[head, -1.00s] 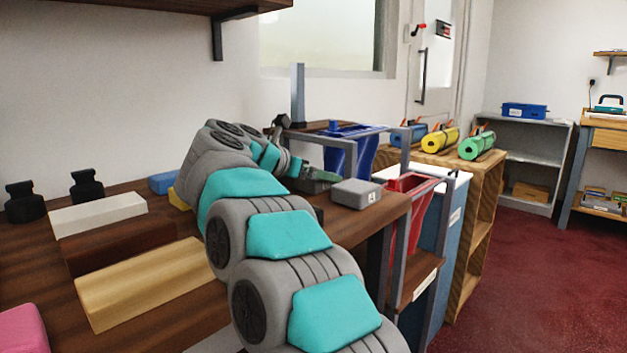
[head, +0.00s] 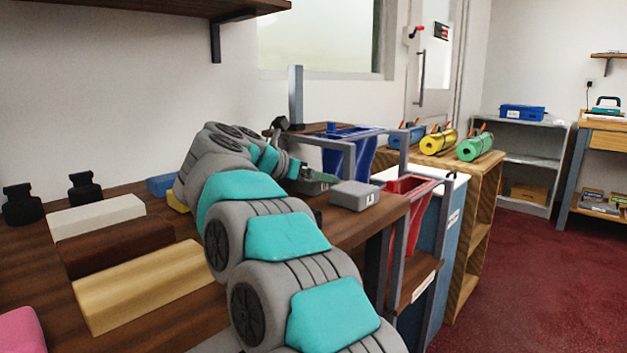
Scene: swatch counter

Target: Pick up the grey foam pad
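A grey block with a small white label, which looks like the grey foam pad (head: 352,191), lies near the right end of the brown counter (head: 345,229). My arm reaches over the counter from the front. My gripper (head: 318,180) is just left of the pad, close to its left edge. The gripper is small and partly hidden by its own wrist, so I cannot tell whether its fingers are apart or whether they touch the pad.
White (head: 96,215), dark brown (head: 115,245) and tan blocks (head: 140,285) lie left of my arm. A blue block (head: 162,184) and a yellow block (head: 178,200) sit behind it. Blue (head: 350,150) and red bins (head: 408,205) stand beyond the counter's right end.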

